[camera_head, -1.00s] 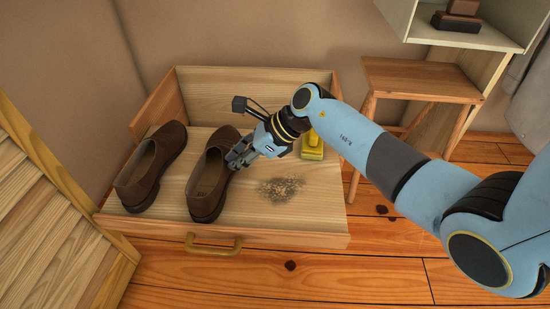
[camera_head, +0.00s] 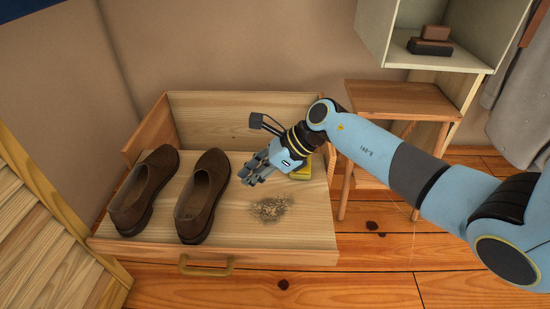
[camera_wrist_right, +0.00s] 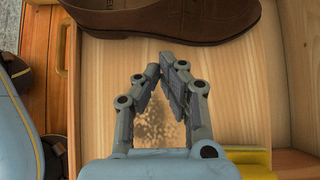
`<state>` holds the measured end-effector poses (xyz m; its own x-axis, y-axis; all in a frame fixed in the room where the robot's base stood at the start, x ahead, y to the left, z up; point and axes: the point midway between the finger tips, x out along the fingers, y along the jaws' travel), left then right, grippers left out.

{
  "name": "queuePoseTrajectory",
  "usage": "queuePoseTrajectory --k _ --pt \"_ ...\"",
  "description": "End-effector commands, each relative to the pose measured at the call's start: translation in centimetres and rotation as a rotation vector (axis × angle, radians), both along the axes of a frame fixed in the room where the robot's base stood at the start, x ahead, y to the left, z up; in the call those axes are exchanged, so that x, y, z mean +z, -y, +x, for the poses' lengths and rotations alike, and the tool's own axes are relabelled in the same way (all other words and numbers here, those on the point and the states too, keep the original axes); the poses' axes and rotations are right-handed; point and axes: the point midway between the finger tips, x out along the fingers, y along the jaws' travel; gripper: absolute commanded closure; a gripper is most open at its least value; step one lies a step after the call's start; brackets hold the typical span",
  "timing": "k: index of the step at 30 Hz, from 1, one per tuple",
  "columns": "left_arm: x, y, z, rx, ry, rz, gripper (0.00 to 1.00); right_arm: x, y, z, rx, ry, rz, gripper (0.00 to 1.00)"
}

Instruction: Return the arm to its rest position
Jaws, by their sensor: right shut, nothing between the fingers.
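My right gripper (camera_head: 250,178) is over the open wooden drawer (camera_head: 310,226), to the right of the two brown shoes. It is shut and empty. In the right wrist view its fingertips (camera_wrist_right: 167,66) meet above the bare drawer floor, apart from the shoe. The left shoe (camera_head: 146,190) and the right shoe (camera_head: 204,195) stand side by side in the drawer. The nearer shoe also shows at the top of the right wrist view (camera_wrist_right: 170,20). My left gripper is not in view.
A patch of dirt (camera_head: 270,208) lies on the drawer floor. A yellow object (camera_head: 302,172) lies behind the gripper, partly hidden. A wooden stool (camera_head: 400,99) and a shelf with dark brown blocks (camera_head: 430,47) stand at the right. A slatted wooden panel (camera_head: 40,240) is at the left.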

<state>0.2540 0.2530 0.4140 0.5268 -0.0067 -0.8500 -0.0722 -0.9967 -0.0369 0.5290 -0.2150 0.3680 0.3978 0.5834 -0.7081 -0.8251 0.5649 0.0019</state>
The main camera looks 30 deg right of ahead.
Motion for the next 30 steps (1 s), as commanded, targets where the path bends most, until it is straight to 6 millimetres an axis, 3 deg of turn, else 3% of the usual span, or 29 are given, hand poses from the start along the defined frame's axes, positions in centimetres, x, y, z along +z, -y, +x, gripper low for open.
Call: queuePoseTrajectory --k 1,10,15,23,26,29,30 --pt "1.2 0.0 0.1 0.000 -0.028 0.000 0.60 1.1 0.6 -0.2 0.001 0.004 -0.004 1.00" --pt "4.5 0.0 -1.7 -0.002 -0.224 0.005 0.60 3.6 2.7 -1.8 0.000 0.002 -0.002 1.00" --pt "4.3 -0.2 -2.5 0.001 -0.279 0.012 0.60 4.8 3.8 -2.5 0.000 0.001 -0.001 1.00" --pt "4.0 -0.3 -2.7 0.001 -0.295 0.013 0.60 4.4 4.0 -3.2 -0.001 -0.009 0.000 1.00" --pt "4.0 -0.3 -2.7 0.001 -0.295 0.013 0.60 3.0 3.6 -5.1 -0.001 -0.046 0.007 1.00" --pt "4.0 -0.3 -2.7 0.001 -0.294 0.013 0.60 1.0 2.4 -8.8 0.003 -0.102 0.029 1.00" --pt "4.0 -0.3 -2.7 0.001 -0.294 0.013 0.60 0.8 1.2 -10.6 0.001 -0.119 0.068 1.00"
